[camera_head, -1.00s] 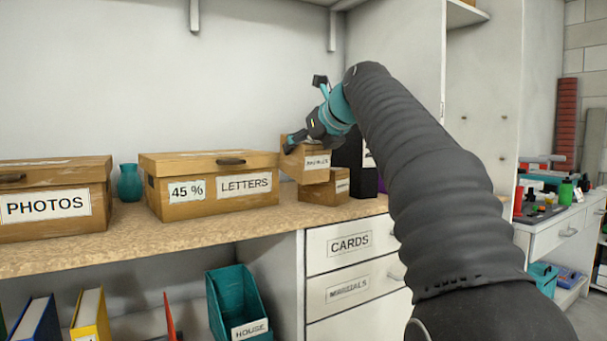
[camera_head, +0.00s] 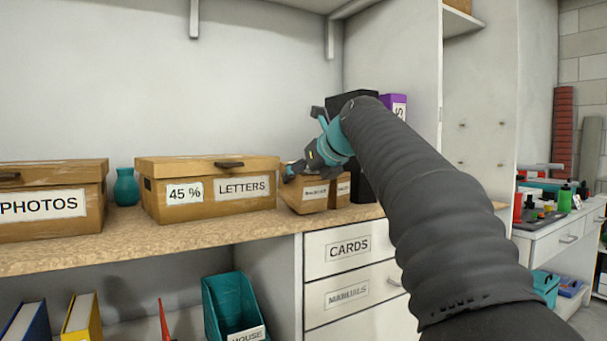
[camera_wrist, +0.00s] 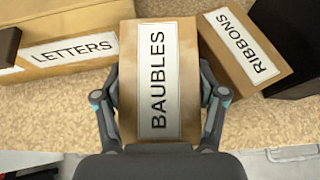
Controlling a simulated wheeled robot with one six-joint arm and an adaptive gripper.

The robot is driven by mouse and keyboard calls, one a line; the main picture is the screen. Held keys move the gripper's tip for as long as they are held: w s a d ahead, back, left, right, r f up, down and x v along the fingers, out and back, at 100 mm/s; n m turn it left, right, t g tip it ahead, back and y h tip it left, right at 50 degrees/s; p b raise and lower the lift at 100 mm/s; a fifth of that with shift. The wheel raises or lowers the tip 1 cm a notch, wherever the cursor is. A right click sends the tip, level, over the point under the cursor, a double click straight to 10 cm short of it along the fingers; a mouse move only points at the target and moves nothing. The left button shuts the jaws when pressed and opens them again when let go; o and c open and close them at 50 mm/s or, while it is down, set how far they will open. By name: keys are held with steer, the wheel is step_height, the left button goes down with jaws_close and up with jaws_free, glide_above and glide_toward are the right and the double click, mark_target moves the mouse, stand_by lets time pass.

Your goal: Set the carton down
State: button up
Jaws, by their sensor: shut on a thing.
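The carton (camera_head: 308,196) is a small brown box with a white label, which reads BAUBLES on the carton in the wrist view (camera_wrist: 182,85). It is low at the worktop (camera_head: 120,240), between the LETTERS box and another small carton. Whether its base touches the worktop I cannot tell. My gripper (camera_head: 298,172) is above it in the head view, partly hiding its top. In the wrist view my gripper (camera_wrist: 160,105) has one finger on each side of the carton, shut on it.
The LETTERS box (camera_head: 240,200) stands to the left, with a teal vase (camera_head: 126,187) and a PHOTOS box (camera_head: 60,225) beyond. A RIBBONS carton (camera_wrist: 245,45) is close on the right, tilted relative to the held carton. Dark and purple (camera_head: 392,100) upright files stand behind.

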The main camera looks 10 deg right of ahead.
steer(key=o, duration=1.7)
steer(key=shift+o, duration=0.2)
steer(key=shift+r, duration=0.2)
steer(key=p+v, duration=0.1)
steer(key=v, duration=1.1)
steer(key=shift+r+p, duration=0.35)
steer(key=shift+p, duration=0.05)
steer(key=shift+a, duration=0.1)
